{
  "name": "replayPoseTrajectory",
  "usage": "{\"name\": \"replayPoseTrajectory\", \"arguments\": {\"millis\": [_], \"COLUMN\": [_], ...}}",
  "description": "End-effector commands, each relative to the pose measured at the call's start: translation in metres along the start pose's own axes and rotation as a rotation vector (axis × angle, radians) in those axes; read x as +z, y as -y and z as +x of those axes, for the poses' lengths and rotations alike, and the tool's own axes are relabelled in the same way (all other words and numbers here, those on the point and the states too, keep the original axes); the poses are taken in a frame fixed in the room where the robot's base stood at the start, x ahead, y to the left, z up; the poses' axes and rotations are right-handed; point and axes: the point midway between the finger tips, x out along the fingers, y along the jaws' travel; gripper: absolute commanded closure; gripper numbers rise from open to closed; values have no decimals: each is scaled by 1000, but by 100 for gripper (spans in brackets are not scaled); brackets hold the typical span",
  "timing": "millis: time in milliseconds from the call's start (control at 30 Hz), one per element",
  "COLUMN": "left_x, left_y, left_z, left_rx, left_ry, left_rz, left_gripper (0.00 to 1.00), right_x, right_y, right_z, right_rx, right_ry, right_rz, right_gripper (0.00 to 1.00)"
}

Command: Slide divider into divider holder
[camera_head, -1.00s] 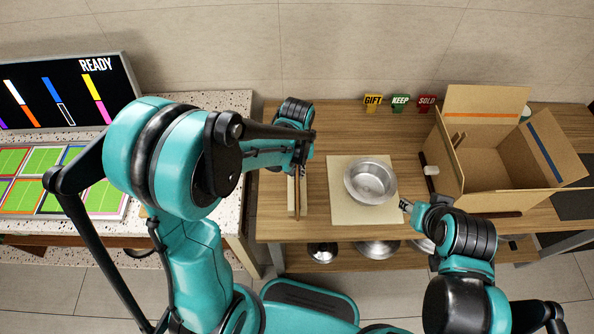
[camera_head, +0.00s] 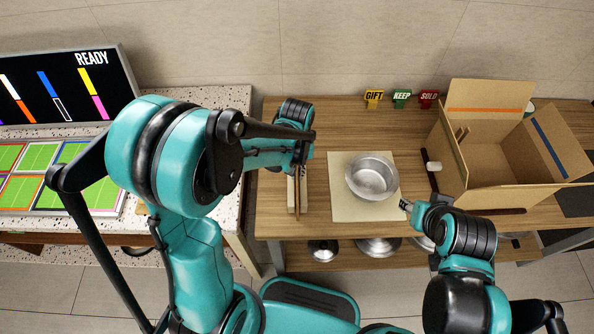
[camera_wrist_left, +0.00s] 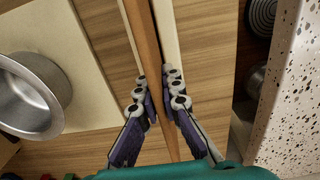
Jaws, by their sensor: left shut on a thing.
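My left gripper (camera_wrist_left: 160,98) is shut on a thin brown wooden divider (camera_wrist_left: 147,45), which also shows in the head view (camera_head: 297,195). The divider is edge-on to the wrist camera and runs between the fingers. Pale wooden strips (camera_wrist_left: 169,35) show along both sides of it; they look like a pale holder (camera_head: 291,197) on the table's left part. I cannot tell how deep the divider sits between them. My left arm hides part of this in the head view. My right gripper (camera_head: 406,205) is by the mat's right edge, apart from the divider; its jaws are unclear.
A metal bowl (camera_head: 371,178) stands on a beige mat (camera_head: 350,212). An open cardboard box (camera_head: 480,178) stands at the right. GIFT (camera_head: 374,98), KEEP (camera_head: 402,98) and SOLD (camera_head: 429,98) signs stand at the back. Bare wood lies behind the mat.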

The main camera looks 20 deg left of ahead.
Motion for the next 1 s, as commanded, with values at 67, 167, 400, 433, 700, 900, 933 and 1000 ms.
{"name": "replayPoseTrajectory", "arguments": {"millis": [67,167,400,433,700,900,933,1000], "left_x": [0,0,0,0,0,0,0,0], "left_y": [0,0,0,0,0,0,0,0], "left_z": [3,6,12,12,19,19,19,19], "left_rx": [0,0,0,0,0,0,0,0], "left_ry": [0,0,0,0,0,0,0,0], "left_rz": [0,0,0,0,0,0,0,0], "left_gripper": [100,100,100,100,100,70,70,70], "right_x": [2,3,6,6,10,10,10,10], "right_y": [0,0,0,0,0,0,0,0], "right_z": [2,4,8,9,14,14,14,14], "right_rx": [0,0,0,0,0,0,0,0], "right_ry": [0,0,0,0,0,0,0,0], "right_rz": [0,0,0,0,0,0,0,0], "right_gripper": [60,60,60,60,60,60,60,60]}}
